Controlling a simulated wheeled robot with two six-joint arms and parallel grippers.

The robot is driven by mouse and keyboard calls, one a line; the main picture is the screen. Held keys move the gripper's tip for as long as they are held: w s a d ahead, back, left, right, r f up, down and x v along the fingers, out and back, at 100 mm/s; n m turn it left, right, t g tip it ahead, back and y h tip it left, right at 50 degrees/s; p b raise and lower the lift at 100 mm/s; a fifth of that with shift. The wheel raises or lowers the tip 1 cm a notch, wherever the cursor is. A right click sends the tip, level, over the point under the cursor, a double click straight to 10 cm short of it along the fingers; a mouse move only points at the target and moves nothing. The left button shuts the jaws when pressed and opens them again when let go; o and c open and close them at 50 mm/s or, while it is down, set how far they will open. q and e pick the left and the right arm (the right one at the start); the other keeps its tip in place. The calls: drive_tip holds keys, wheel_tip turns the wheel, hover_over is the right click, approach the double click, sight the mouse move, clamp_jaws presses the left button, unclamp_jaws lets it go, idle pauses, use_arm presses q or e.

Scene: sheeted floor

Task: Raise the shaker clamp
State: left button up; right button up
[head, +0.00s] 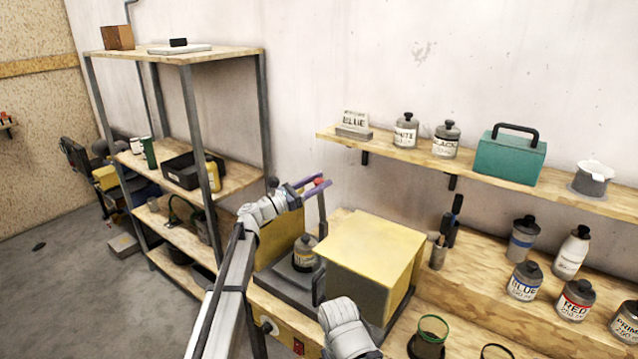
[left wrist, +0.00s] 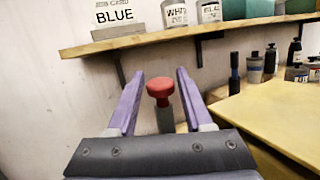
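The shaker is a machine with a yellow housing (head: 372,250) on a dark base, on the wooden bench. A labelled can (head: 305,253) stands on its dark platform. The clamp shows as a grey upright bar with a red knob (head: 319,182) on top; the knob also shows in the left wrist view (left wrist: 159,88). My left gripper (head: 309,184) is open at the knob, its purple fingers spread on either side. In the left wrist view a gap shows between knob and each finger. My right gripper is out of view; only a white arm part shows at the bottom.
A wall shelf (head: 480,178) behind holds labelled cans, a BLUE sign (head: 354,122) and a green toolbox (head: 509,156). More paint cans stand on the bench at right. A metal rack (head: 190,90) stands at left. Open floor lies at lower left.

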use_arm(q)
drive_tip(key=shift+o, duration=1.1)
drive_tip(key=b+v, duration=0.1)
drive_tip(key=v, duration=0.6)
drive_tip(key=shift+s+a+b, duration=0.2)
drive_tip(key=shift+a+b, duration=0.15)
drive_tip(key=shift+b, duration=0.05)
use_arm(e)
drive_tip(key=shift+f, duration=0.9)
use_arm(q)
drive_tip(key=shift+f, duration=0.15)
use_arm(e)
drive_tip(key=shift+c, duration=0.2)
